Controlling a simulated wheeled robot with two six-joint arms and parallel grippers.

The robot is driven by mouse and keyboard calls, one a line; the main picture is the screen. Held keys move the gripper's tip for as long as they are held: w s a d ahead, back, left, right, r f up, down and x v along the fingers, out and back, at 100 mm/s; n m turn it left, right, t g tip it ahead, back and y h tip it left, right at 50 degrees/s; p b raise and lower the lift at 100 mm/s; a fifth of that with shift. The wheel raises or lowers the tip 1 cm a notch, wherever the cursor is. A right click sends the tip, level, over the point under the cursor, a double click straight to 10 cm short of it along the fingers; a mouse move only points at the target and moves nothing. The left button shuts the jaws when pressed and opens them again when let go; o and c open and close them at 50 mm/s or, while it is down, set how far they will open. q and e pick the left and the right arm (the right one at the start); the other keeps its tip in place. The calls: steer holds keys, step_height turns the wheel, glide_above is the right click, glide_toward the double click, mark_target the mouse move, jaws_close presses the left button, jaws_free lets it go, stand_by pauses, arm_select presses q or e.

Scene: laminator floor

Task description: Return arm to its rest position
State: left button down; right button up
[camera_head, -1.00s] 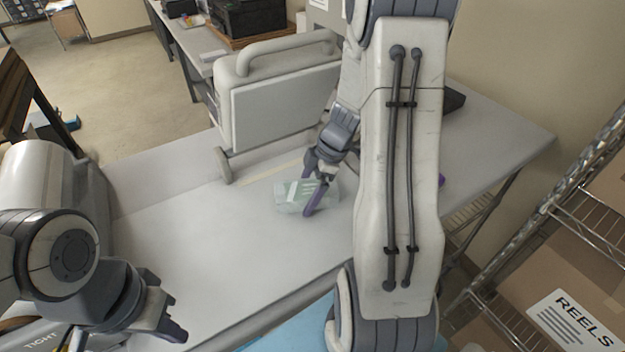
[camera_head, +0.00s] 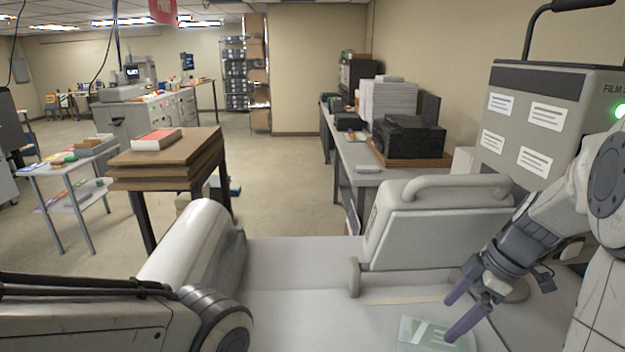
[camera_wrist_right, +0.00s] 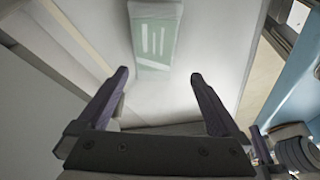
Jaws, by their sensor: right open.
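My right gripper (camera_head: 462,312) is at the right of the head view, low over the white table, with its purple fingers apart. The right wrist view shows the same gripper (camera_wrist_right: 160,75) open, with nothing between its fingers. A clear, pale green-labelled packet (camera_head: 425,333) lies on the table beside the fingertips. It also shows in the right wrist view (camera_wrist_right: 153,40), beyond the open fingers. I cannot tell in the head view whether a finger touches it. My left arm crosses the lower left of the head view, and its gripper is out of the picture.
A grey machine with a handle (camera_head: 440,225) stands behind the packet. A white roll (camera_head: 185,262) is at the table's left. A taller film machine (camera_head: 545,125) stands at the back right. The white table top (camera_head: 300,300) between roll and packet is clear.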

steer(key=s+a+f+m, duration=0.1)
steer(key=s+a, duration=0.2)
steer(key=a, duration=0.4)
steer(key=s+a+m+g+h+b, duration=0.1)
steer(key=s+a, duration=0.2)
steer(key=a, duration=0.4)
steer(key=s+a+f+m+g+h+b, duration=0.1)
steer(key=s+a, duration=0.2)
steer(key=a, duration=0.5)
steer(key=shift+s+f, duration=0.25)
steer(key=shift+f, duration=0.1)
arm_select(q)
step_height(320, 180, down, 3)
steer(key=shift+f+b, duration=0.1)
steer(key=shift+b, duration=0.35)
arm_select(e)
steer(key=shift+m+h, duration=0.4)
steer(key=shift+m, duration=0.5)
steer(key=s+a, duration=0.1)
steer(key=s, duration=0.1)
steer(key=s+a+f, duration=0.1)
steer(key=s, duration=0.1)
steer(key=s+a, duration=0.1)
steer(key=s, duration=0.1)
steer(key=shift+s+a+f, duration=0.25)
steer(key=shift+s+f, duration=0.1)
steer(key=shift+s, duration=0.3)
